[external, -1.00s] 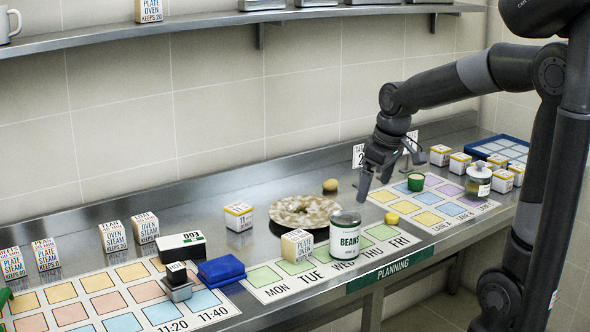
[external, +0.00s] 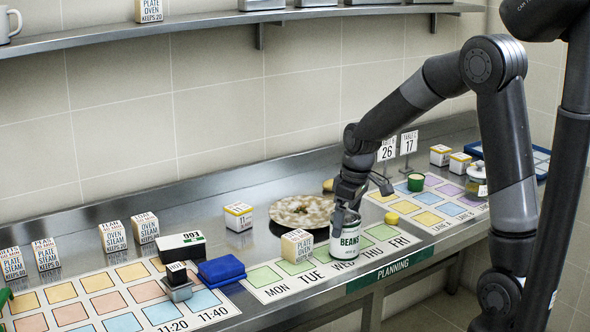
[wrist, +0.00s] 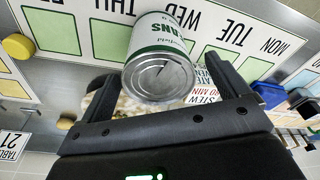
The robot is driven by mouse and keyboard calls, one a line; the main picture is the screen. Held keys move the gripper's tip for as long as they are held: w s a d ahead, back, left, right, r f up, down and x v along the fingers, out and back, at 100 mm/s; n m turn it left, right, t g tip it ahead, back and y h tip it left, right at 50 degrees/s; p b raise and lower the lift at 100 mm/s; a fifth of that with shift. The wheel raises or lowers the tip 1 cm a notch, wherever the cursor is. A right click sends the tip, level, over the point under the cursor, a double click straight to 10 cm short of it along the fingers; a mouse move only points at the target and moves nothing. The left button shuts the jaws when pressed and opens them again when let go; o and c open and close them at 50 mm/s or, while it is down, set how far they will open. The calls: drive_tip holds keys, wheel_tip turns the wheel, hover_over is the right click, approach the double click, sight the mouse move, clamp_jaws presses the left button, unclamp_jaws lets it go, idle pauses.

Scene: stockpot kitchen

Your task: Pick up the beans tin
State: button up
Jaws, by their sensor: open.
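The beans tin (external: 344,243) is a white and green can standing upright on the planning strip near the counter's front edge. In the wrist view the tin (wrist: 159,72) shows its metal lid toward me, between my two fingers. My gripper (external: 347,212) is just above and behind the tin in the external view. The fingers (wrist: 165,85) are open, one on each side of the lid. I cannot tell whether either finger touches the tin.
A small white box (external: 297,246) stands close to the left of the tin. A yellow lump (external: 391,218) is to the right. Two number stands (external: 399,147) stand behind my gripper, with a green cup (external: 416,182) nearby.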

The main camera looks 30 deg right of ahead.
sight(344, 232)
drive_tip(key=f, duration=0.4)
drive_tip(key=shift+w+f, duration=0.25)
drive_tip(key=shift+f, duration=0.1)
drive_tip(key=shift+a, duration=0.1)
drive_tip(key=c, duration=1.3)
drive_tip(key=shift+c, duration=0.5)
drive_tip(key=shift+r, duration=0.15)
